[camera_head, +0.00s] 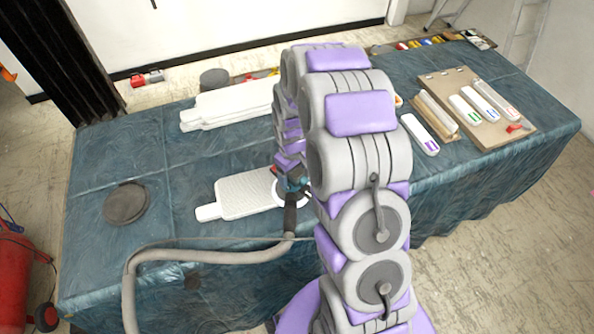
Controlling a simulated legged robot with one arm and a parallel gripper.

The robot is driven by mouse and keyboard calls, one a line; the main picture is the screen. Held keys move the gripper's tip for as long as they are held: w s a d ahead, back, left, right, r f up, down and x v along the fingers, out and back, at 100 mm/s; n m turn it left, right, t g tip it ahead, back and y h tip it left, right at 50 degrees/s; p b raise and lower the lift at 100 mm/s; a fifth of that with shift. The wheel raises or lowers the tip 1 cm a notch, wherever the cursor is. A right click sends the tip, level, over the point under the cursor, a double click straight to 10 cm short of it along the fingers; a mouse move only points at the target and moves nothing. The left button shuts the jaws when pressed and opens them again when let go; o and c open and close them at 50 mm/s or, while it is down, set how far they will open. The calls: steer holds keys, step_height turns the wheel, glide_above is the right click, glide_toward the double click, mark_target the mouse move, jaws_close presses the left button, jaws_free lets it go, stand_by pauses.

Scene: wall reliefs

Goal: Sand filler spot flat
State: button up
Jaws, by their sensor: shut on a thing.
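A white textured relief panel (243,196) with a tab at its left end lies flat on the covered table. My gripper (290,170) is at the panel's right end, partly hidden by my arm. It is shut on a small dark sander (294,184) with a blue part and a pale round pad. The pad is over the panel's right end; I cannot tell whether it touches. A grey hose (210,257) runs from the sander to the left and down. I cannot make out the filler spot.
The table (90,180) has a blue-green plastic cover. A dark round disc (126,203) lies at left. Stacked white panels (228,106) lie behind. A board (475,105) with several white tools is at right. A red machine (18,280) stands at lower left.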

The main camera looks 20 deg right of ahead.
steer(key=shift+a, duration=0.65)
steer(key=shift+d, duration=0.2)
steer(key=shift+d+r+p, duration=0.15)
steer(key=shift+d+p, duration=0.3)
steer(key=shift+d, duration=1.3)
steer(key=shift+d, duration=0.15)
steer(key=d, duration=0.2)
steer(key=shift+s+d+p, duration=0.15)
steer(key=shift+d+p, duration=0.15)
steer(key=shift+d, duration=0.1)
steer(key=shift+a, duration=0.2)
